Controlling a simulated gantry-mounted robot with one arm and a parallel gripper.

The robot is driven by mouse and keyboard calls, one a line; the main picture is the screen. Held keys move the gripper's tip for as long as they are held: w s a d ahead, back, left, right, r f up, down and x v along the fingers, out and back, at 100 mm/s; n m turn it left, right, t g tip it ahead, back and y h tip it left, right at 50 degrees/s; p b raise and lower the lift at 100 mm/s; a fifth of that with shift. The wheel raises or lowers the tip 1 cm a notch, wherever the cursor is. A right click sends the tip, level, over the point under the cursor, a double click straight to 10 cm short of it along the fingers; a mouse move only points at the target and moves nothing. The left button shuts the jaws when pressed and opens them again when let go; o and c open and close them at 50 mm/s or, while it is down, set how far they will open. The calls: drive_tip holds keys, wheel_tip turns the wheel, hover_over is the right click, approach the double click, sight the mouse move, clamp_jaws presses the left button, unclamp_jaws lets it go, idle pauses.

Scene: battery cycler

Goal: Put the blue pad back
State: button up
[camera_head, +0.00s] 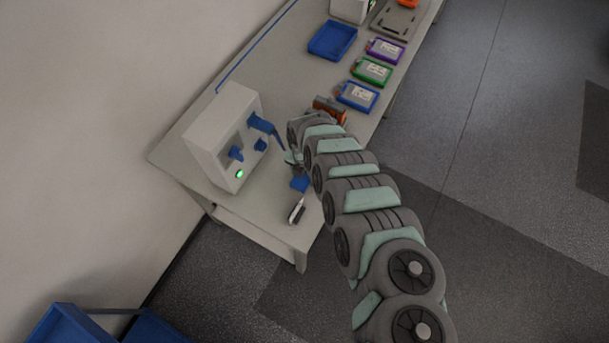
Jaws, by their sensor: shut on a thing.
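My gripper (294,160) is low over the near part of the bench, beside the white box. My wrist hides most of its fingers. A small blue piece (300,183), which may be the blue pad, shows at its end, and the gripper appears shut on it. How it is gripped is hidden. The white box (215,125) has blue fittings (235,153) on its front and a lit green button (240,174). A blue-framed case with a white label (357,96) lies flat farther along the bench.
A dark and white item (297,210) lies near the bench's near end. An orange and dark object (330,108) is close behind my wrist. A green case (372,71), a purple case (385,49) and a blue tray (332,40) lie farther back. The bench (285,75) is bare left of them.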

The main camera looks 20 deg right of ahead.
sight(305, 175)
drive_tip(key=shift+s+f, duration=0.1)
drive_tip(key=shift+f, duration=0.3)
drive_tip(key=shift+f, duration=0.15)
drive_tip(key=o, duration=1.2)
drive_tip(key=shift+r, duration=6.2)
